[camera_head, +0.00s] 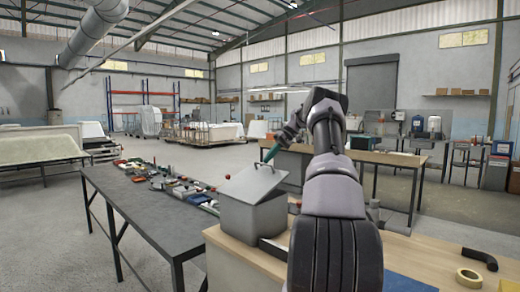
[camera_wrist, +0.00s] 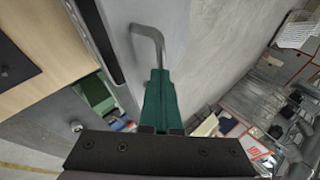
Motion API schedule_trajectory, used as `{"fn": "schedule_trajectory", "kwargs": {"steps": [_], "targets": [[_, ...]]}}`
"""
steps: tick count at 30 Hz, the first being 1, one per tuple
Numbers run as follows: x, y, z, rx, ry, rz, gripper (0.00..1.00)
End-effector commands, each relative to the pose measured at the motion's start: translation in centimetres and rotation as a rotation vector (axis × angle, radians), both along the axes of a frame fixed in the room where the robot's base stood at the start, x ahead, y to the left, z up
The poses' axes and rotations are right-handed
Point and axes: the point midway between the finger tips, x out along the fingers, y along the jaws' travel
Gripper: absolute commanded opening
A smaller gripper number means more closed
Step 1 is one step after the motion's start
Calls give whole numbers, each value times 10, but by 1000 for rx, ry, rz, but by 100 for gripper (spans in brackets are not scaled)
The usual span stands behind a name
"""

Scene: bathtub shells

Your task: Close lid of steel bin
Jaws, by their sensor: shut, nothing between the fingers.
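The steel bin (camera_head: 252,218) is a grey box on the wooden bench in the head view. Its lid (camera_head: 250,184) is partly open, tilted up toward the back right. My gripper (camera_head: 269,156) is at the raised edge of the lid, with its green fingers pointing down. In the wrist view the green fingers (camera_wrist: 159,75) are together, with nothing between them. A bent metal handle (camera_wrist: 151,38) on the lid ends right at the fingertips. I cannot tell whether the fingers touch it.
A dark table (camera_head: 145,215) with small tools and parts stands to the left. The wooden bench (camera_head: 440,264) continues right, with a yellow tape roll (camera_head: 469,278) and a black bent piece (camera_head: 480,259). Another wooden table (camera_head: 392,157) stands behind. The floor at left is clear.

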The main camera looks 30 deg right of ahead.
Motion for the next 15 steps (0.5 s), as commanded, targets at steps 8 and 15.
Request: {"fn": "schedule_trajectory", "kwargs": {"steps": [8, 15], "targets": [[5, -20, -43, 67, 26, 1, 0], [8, -28, -63, 64, 24, 1, 0]]}}
